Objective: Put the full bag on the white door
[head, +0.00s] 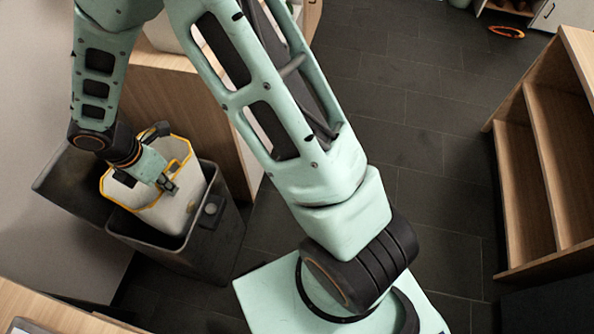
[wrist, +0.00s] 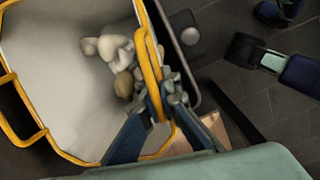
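The full bag (head: 178,212) is pale grey-white with a yellow rim and handles. It sits inside a dark open bin (head: 225,228) at the left of the head view. The wrist view looks into the bag (wrist: 55,75); crumpled white and tan items (wrist: 112,55) lie inside. My gripper (head: 168,184) is at the bag's right rim. In the wrist view my gripper (wrist: 165,88) has its fingers close together around the yellow strap, and it looks shut on it. The fingertips partly hide the strap. A white door (head: 552,14) shows at the top right edge, cut off by the frame.
The bin's dark lid (head: 72,182) stands open at its left. A wooden counter (head: 160,100) is behind the bin. An open wooden shelf unit (head: 545,160) stands at the right. An orange ring-shaped thing (head: 507,32) lies near the door. The dark tiled floor (head: 430,110) between is clear.

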